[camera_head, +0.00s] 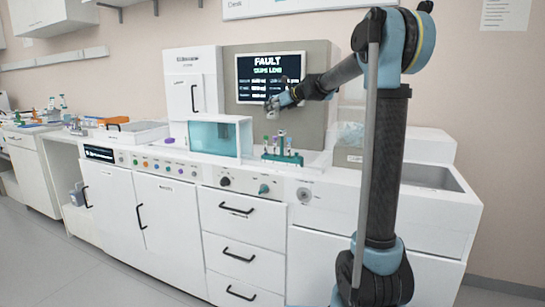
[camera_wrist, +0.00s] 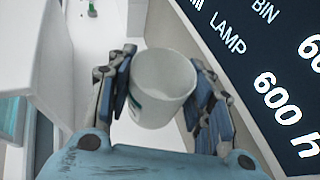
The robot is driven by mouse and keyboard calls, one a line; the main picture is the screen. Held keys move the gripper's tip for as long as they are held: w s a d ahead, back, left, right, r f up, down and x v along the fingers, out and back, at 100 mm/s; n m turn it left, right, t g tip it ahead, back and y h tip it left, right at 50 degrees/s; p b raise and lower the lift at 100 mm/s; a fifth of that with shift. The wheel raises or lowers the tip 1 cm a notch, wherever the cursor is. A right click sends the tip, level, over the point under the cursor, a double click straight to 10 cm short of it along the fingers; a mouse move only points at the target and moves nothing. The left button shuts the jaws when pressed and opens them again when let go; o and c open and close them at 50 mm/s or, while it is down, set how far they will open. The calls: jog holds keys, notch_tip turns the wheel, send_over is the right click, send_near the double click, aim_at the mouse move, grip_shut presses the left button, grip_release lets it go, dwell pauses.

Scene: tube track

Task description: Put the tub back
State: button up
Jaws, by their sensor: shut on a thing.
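My gripper (camera_head: 279,102) is in front of the screen, above the white bench top and a little above the tube rack. In the wrist view my gripper (camera_wrist: 161,100) is shut on a white tub (camera_wrist: 160,84), with a finger on each side of it. In the head view the tub is small and mostly hidden by my fingers. I cannot tell what is inside it.
A green rack (camera_head: 282,157) with tubes stands on the bench below my gripper. A teal-windowed box (camera_head: 214,136) stands to the left. The screen (camera_head: 270,77) reads FAULT. A sink (camera_head: 432,177) is at the right. A white tray (camera_head: 131,133) sits farther left.

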jog(key=f, duration=0.4)
jog(key=s+f, duration=0.1)
jog(key=f, duration=0.1)
jog(key=shift+a+f, duration=0.2)
jog(key=shift+f, duration=5)
jog(key=o, duration=1)
jog(key=v, duration=1.2)
jog(key=shift+s+a, duration=0.1)
jog(key=shift+s, duration=0.05)
